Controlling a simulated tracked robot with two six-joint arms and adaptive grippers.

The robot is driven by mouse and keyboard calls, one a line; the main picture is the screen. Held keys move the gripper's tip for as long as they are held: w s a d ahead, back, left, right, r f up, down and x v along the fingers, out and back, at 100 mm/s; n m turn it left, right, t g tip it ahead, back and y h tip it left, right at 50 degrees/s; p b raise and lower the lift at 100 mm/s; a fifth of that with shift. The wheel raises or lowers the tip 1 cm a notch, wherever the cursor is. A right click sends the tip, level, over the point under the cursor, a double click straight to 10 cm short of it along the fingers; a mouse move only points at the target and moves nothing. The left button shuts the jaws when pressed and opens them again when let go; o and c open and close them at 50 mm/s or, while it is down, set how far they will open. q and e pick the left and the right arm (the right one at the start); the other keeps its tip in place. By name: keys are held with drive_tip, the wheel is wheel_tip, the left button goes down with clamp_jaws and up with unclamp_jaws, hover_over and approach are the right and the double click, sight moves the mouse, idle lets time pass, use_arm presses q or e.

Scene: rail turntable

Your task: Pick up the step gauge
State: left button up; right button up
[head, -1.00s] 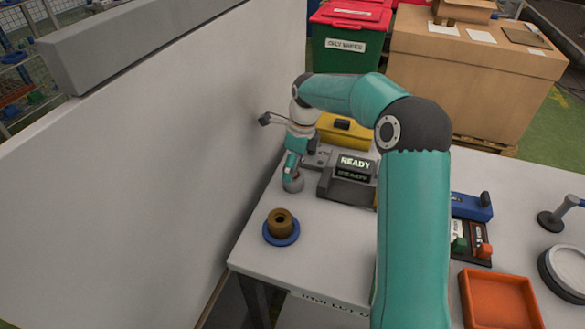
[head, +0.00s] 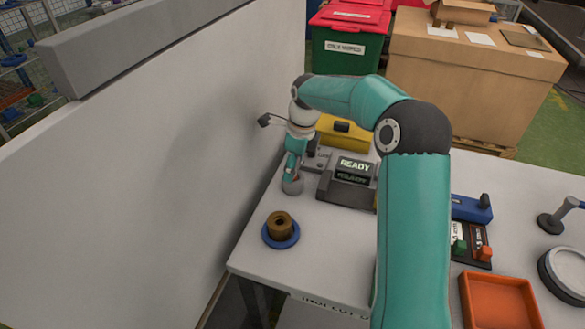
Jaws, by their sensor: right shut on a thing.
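My right gripper (head: 292,175) points down at the far left part of the table. It is shut on a small grey rounded piece (head: 292,186), which seems to be the step gauge. The gripper and my wrist cover much of it, so its full shape is hidden. I cannot tell whether it touches the tabletop. My left gripper is not in view.
A brown stepped ring on a blue disc (head: 280,231) sits just in front of the gripper. A grey READY display (head: 347,183) stands close on its right, a yellow case (head: 345,137) behind. A white wall (head: 200,150) runs along the left. An orange tray (head: 500,300) lies front right.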

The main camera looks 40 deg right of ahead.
wheel_tip(320, 180, up, 7)
drive_tip(key=shift+f, duration=0.1)
drive_tip(key=s+d+b, duration=0.2)
drive_tip(key=s+d, duration=0.2)
drive_tip(key=s, duration=0.3)
drive_tip(key=s+d+b, duration=0.3)
drive_tip(key=s+d, duration=0.1)
drive_tip(key=s, duration=0.4)
drive_tip(key=w+a+r+n+p, duration=0.1)
drive_tip(key=w+a+n+p, duration=0.1)
drive_tip(key=a, duration=0.8)
drive_tip(key=w+a+r+n+g+y+p, duration=0.1)
drive_tip(key=w+a+n+p, duration=0.2)
drive_tip(key=a+n, duration=0.4)
drive_tip(key=w+a, duration=0.1)
drive_tip(key=a, duration=0.2)
drive_tip(key=shift+w+a, duration=0.25)
drive_tip(key=shift+w, duration=0.1)
drive_tip(key=shift+r, duration=0.15)
wheel_tip(320, 180, down, 4)
drive_tip(key=shift+b, duration=1.25)
